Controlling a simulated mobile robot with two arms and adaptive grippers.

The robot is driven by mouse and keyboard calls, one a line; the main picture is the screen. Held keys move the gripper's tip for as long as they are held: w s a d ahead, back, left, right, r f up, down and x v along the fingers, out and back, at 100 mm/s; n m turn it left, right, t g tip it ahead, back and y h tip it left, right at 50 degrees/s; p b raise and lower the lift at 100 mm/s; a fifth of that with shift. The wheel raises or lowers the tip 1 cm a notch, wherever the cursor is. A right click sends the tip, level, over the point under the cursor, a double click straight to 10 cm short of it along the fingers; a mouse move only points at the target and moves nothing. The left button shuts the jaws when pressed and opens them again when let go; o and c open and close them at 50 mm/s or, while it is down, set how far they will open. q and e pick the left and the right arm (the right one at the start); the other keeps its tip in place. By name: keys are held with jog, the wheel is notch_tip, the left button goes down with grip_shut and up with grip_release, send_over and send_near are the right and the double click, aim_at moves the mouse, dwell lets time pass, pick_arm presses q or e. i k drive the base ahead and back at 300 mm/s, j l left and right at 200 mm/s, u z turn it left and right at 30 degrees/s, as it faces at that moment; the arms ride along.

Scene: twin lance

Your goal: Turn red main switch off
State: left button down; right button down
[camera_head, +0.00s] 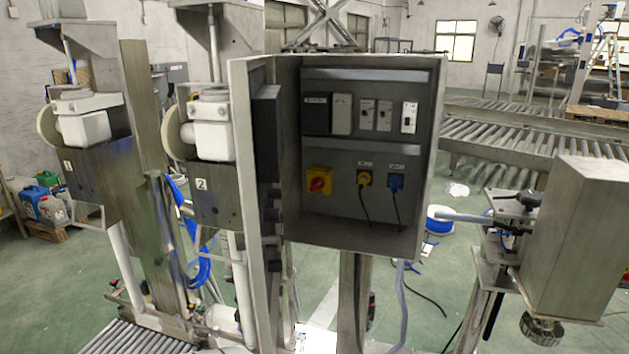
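The red main switch (317,184) is a round red knob on a yellow square plate (326,173). It sits at the lower left of the panel inside an open grey metal cabinet (345,242). The cabinet door (243,150) stands open on the left side. The knob is too small to tell its exact angle. Neither of my grippers is in view, and nothing covers the switch.
A yellow socket (364,178) and a blue socket (396,182) with black cables are right of the switch. Breakers (384,116) sit above. Lance machines (85,125) stand left. A metal box (585,230) stands right, with a roller conveyor (510,130) behind.

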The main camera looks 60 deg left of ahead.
aim_at(317, 183)
jog(key=u, duration=0.4)
jog(key=l+u, duration=0.1)
jog(key=u, duration=0.7)
jog(key=l+u, duration=0.1)
jog(key=u, duration=0.75)
